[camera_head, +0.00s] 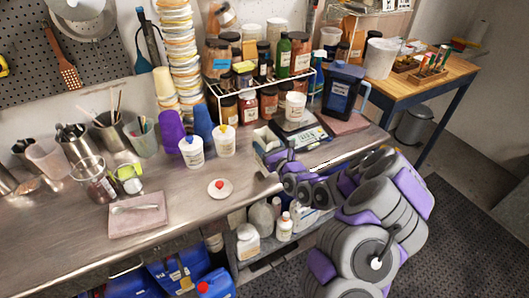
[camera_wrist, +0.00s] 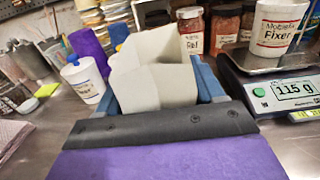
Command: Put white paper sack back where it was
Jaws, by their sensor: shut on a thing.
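The white paper sack (camera_wrist: 155,78) is in the middle of the wrist view, its top open. My gripper (camera_wrist: 162,88) is shut on it, with a blue finger on each side. In the head view the sack (camera_head: 264,137) is small and partly hidden at the end of my arm. My gripper (camera_head: 272,156) is there above the front part of the steel bench, left of the digital scale. I cannot tell whether the sack's bottom touches the bench.
The digital scale (camera_head: 302,138) reads 115 g and bears a tub labelled Fixer (camera_wrist: 277,27). White tubs with blue (camera_head: 191,152) and yellow (camera_head: 224,140) knobs stand left of my gripper. A wire rack (camera_head: 262,88) of jars stands behind. Bare bench (camera_head: 180,205) lies at front left.

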